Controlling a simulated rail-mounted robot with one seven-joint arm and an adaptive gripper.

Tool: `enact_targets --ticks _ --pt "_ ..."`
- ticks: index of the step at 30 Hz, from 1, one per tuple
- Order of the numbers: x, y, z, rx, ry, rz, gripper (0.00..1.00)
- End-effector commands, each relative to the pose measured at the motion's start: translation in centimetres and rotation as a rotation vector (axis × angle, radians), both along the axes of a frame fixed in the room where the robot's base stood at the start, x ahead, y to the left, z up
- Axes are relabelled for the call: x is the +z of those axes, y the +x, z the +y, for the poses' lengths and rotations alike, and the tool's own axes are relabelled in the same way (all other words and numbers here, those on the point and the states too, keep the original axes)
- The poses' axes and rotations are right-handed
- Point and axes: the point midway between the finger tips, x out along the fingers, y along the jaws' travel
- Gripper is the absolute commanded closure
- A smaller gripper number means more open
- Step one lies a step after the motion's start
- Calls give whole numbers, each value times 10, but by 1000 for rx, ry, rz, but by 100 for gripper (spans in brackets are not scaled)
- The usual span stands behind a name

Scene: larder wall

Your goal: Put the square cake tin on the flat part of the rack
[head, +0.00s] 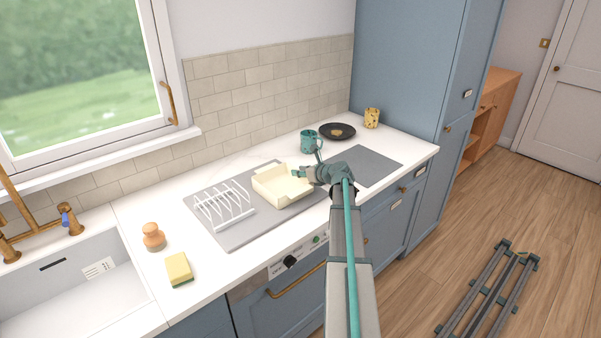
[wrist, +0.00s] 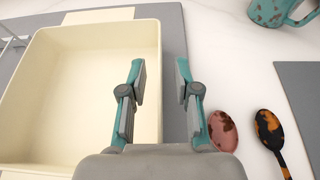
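The square cake tin (head: 282,186) is cream and upright, its inside empty. It appears to rest on the right part of the flat grey base of the rack (head: 246,232), beside the white wire slots (head: 224,206). My gripper (head: 302,173) is at the tin's right side. In the wrist view my gripper (wrist: 159,75) is open. Its left finger is over the inside of the tin (wrist: 90,90) and its right finger is outside, with the tin's right wall between them. Both fingers look clear of the wall. The wall's lower end is hidden behind the gripper's body.
A teal mug (head: 309,141), dark pan (head: 337,131) and yellow spotted cup (head: 372,118) stand behind. A pink spoon (wrist: 223,130) and tortoiseshell spoon (wrist: 268,130) lie right of the gripper. A grey board (head: 365,165) is farther right. A sponge (head: 179,268) and brush (head: 153,237) are near the sink.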

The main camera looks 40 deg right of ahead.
Motion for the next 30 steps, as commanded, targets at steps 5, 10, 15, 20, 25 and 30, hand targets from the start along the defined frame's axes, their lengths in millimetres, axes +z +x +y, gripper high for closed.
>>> enact_targets --ticks 5,10,15,20,25,30 --pt "6 -11 0 -1 0 0 69" --pt "16 -39 -1 -2 -3 -1 69" --pt "29 -70 -4 -2 -2 -1 69" --pt "40 -93 -5 -2 -1 -1 69" --pt "46 -107 -7 -1 0 -1 69" --pt "48 -111 -7 1 0 0 69"
